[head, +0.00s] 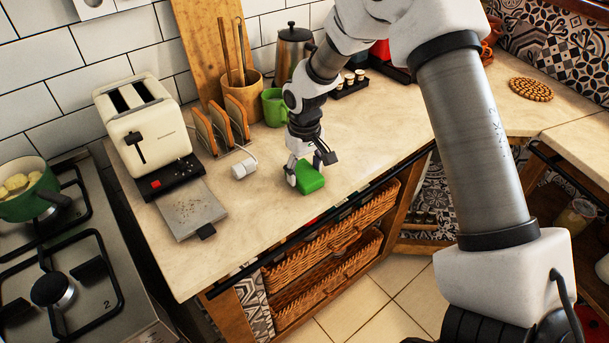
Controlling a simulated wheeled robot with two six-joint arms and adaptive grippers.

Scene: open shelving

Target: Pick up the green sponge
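The green sponge (310,179) lies on the pale countertop (262,212), near its front edge. My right gripper (308,172) points down right at the sponge. Its fingers are spread, one at the sponge's left side and the other at its upper right. The gripper looks open, and I cannot tell whether the fingers touch the sponge. My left gripper is not in view.
A small white cylinder (244,168) lies left of the sponge. A green mug (274,107), a toast rack (222,128) and a toaster (142,125) stand behind and left. Wicker baskets (335,245) sit below the counter. The counter right of the sponge is clear.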

